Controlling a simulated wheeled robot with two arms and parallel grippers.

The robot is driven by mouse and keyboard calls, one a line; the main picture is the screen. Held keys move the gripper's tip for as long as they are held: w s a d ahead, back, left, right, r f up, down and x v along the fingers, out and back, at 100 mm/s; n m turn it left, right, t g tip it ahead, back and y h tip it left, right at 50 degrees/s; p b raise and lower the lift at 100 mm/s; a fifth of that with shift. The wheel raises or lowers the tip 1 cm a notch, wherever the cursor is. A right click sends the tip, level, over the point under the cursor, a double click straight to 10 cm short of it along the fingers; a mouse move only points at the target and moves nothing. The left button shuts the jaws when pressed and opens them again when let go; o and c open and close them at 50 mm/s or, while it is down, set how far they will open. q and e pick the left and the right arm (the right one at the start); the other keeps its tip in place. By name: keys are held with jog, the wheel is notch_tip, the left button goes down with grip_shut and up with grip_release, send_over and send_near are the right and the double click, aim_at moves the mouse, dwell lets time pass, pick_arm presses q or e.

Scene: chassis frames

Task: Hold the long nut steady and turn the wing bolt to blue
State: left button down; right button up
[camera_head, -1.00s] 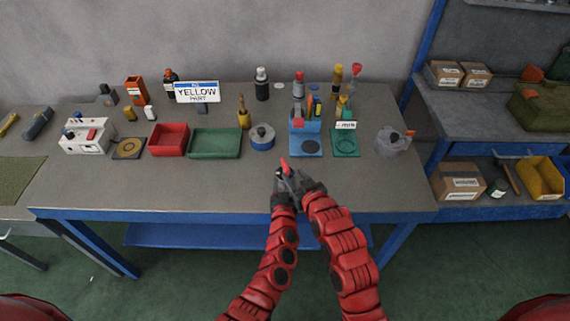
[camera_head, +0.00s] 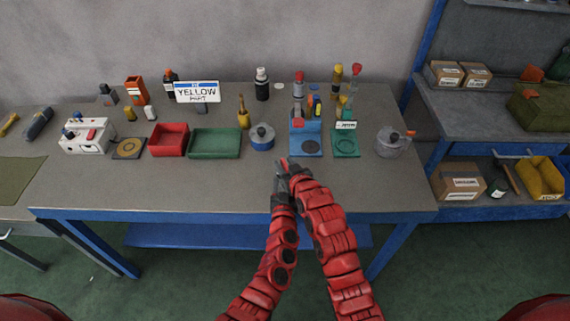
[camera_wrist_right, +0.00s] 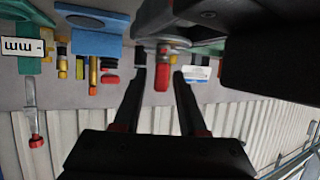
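The red-handled wing bolt (camera_head: 283,163) shows as a small red tip at my grippers, above the table's front part. In the right wrist view its red handle (camera_wrist_right: 162,78) lies between my right fingers, with small gaps seeming to show on both sides. A grey round metal part (camera_wrist_right: 166,44) sits at the handle's base. My left gripper (camera_head: 280,174) is closed around the piece below the bolt, which seems to be the long nut; its fingers largely hide it. My right gripper (camera_head: 290,170) comes in from the right, its fingers apart around the handle.
A sign (camera_head: 197,92) reads YELLOW. The table's front (camera_head: 150,190) is bare.

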grip_shut()
